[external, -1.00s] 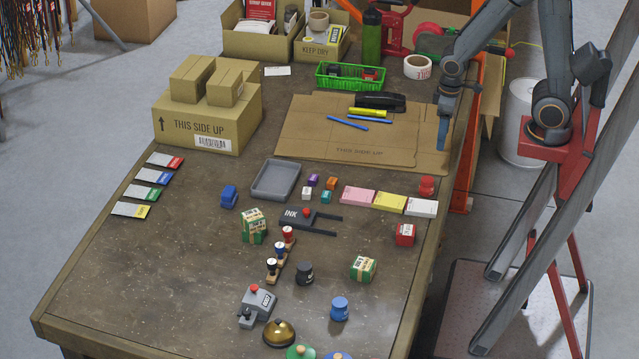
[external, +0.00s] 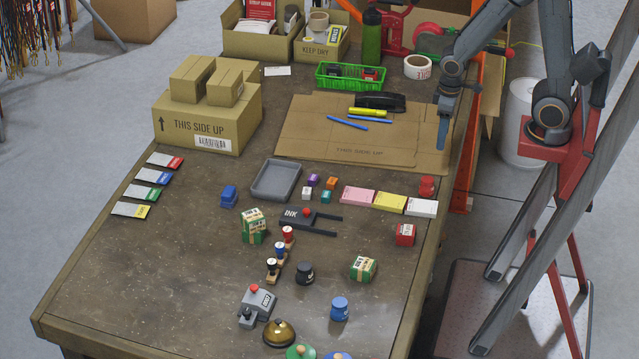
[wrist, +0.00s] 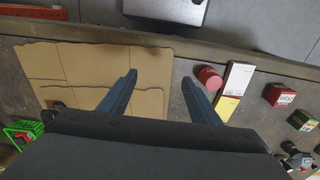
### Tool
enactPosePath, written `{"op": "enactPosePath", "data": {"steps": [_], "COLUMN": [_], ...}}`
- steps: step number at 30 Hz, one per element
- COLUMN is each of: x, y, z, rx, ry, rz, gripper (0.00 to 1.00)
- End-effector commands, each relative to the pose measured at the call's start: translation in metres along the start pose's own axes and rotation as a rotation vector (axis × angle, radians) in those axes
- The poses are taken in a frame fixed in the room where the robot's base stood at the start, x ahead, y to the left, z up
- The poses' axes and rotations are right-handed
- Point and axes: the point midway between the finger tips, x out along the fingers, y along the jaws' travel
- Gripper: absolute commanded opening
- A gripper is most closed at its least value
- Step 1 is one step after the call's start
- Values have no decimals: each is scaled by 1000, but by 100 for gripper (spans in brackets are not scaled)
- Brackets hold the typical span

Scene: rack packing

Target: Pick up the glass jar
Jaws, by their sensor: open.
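No jar is plainly of clear glass. Small lidded jars stand upright on the table: a red one (external: 427,186) at the right edge, a black one (external: 305,273) near the middle, and a blue one (external: 339,309) nearer the front. I cannot tell which is the glass jar. My gripper (external: 442,138) points down over the right side of the flat cardboard, behind the red jar. In the wrist view my gripper (wrist: 159,77) is open, with nothing between its fingers. The red jar (wrist: 210,78) shows just right of the right finger, apart from it.
Pink, yellow and white pads (external: 390,202) lie beside the red jar, with a red box (external: 405,235) in front. Green-and-white boxes (external: 362,269), stamps and a grey tray (external: 276,181) occupy the middle. A large carton (external: 207,118) stands at the back left. The front left table is clear.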

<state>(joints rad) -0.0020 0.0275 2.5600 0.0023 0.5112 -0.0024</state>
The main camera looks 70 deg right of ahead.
Motion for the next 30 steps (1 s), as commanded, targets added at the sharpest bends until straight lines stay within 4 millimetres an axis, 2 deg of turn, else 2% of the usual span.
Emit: {"op": "enactPosePath", "data": {"steps": [5,8,11,18,21,24,30], "x": [0,-1,0,12,17,21,36], "y": [0,-9,-29,-92,-109,-117,-118], "z": [0,-4,-10,-23,-24,-24,-24], "rx": [-5,-85,-282,-863,-1016,-1092,-1107], "ry": [0,-4,-15,-35,-39,-40,-42], "rz": [0,-1,-4,-17,-21,-23,-23], "gripper": [57,57,57,57,57,57,57]}}
